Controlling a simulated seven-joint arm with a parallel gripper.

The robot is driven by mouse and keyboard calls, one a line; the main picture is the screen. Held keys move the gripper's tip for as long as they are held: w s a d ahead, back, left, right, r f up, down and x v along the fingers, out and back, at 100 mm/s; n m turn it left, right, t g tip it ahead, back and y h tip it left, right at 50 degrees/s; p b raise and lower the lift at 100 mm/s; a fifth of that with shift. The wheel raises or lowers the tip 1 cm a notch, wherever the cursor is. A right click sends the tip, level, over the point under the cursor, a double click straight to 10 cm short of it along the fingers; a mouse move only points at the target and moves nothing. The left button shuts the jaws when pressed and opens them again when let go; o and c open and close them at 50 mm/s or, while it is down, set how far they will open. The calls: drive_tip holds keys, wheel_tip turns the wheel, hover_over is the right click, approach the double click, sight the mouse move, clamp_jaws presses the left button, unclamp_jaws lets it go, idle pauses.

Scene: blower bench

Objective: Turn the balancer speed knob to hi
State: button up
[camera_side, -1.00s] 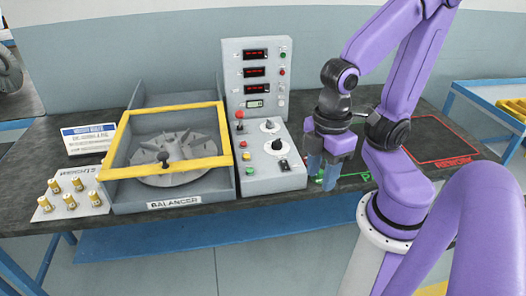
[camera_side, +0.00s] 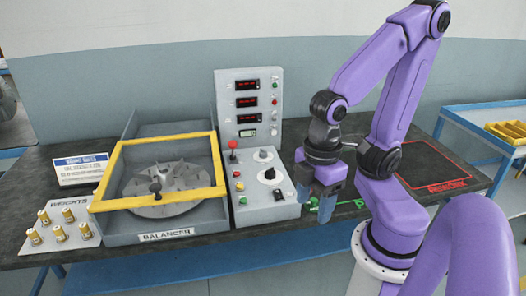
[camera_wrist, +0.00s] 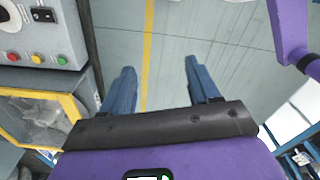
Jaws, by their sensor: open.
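The balancer control box (camera_side: 255,200) carries two round knobs on white dials. The nearer one is a black knob (camera_side: 270,173); the farther one is a smaller pale knob (camera_side: 263,155). The dial lettering is too small to read, so I cannot tell which is the speed knob or its setting. My gripper (camera_side: 312,205) points down just right of the box, with its blue fingers apart and empty. In the wrist view the gripper (camera_wrist: 160,68) is open over the floor, and part of a white dial (camera_wrist: 8,20) shows at top left.
An upright panel with red displays (camera_side: 248,103) stands behind the box. A red-topped lever (camera_side: 233,145) rises on its left. The balancer's yellow-framed cover (camera_side: 160,200) is at left, beside brass weights (camera_side: 60,233). A red-outlined area (camera_side: 440,165) at right is clear.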

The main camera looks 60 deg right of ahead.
drive_tip(key=w+d+r+m, duration=0.1)
drive_tip(key=w+d+r, duration=0.15)
drive_tip(key=w, duration=0.95)
drive_tip(key=w+d+r+m, duration=0.1)
drive_tip(key=w+d, duration=0.2)
drive_tip(key=w, duration=1)
drive_tip(key=m, duration=0.2)
hover_over(263, 149)
wheel_tip(263, 149, down, 3)
wheel_tip(263, 149, down, 17)
drive_tip(key=shift+f, duration=0.1)
drive_tip(key=c, duration=1)
